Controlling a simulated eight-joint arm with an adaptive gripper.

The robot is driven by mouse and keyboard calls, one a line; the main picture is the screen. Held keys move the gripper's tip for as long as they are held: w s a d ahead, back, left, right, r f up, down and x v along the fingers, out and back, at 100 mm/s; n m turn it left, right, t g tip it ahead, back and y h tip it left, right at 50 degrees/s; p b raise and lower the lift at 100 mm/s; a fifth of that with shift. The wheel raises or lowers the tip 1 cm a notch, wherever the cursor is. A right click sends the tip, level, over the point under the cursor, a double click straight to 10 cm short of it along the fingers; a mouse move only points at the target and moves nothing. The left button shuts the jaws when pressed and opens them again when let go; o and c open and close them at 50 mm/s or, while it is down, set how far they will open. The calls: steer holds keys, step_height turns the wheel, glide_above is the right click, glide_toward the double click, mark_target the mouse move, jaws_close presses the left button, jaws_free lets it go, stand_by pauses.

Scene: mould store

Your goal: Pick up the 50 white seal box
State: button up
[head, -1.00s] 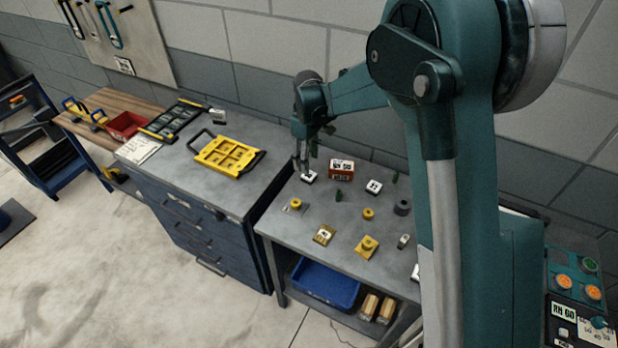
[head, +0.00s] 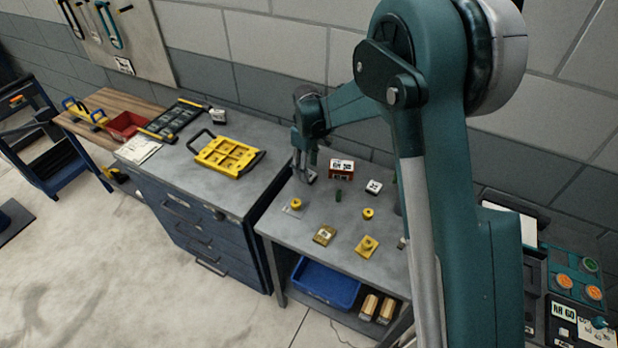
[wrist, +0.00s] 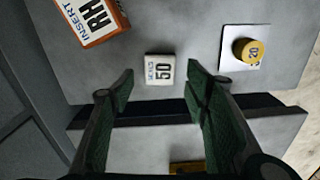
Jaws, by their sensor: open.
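The white seal box (wrist: 160,69), marked "SEALS 50", stands on the grey bench top in the wrist view, ahead of and between my two fingertips. My gripper (wrist: 158,88) is open, with a finger on either side of the line to the box and clear gaps at both sides. In the head view my gripper (head: 304,174) hangs low over the bench's back left part. The box there is mostly hidden by the fingers.
An orange insert box (wrist: 92,20) marked "RH" stands left of the seal box in the wrist view. Another white box (head: 373,187) and several yellow parts share the bench.

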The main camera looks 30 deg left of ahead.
steer(key=shift+f, duration=1.4)
steer(key=c, duration=0.9)
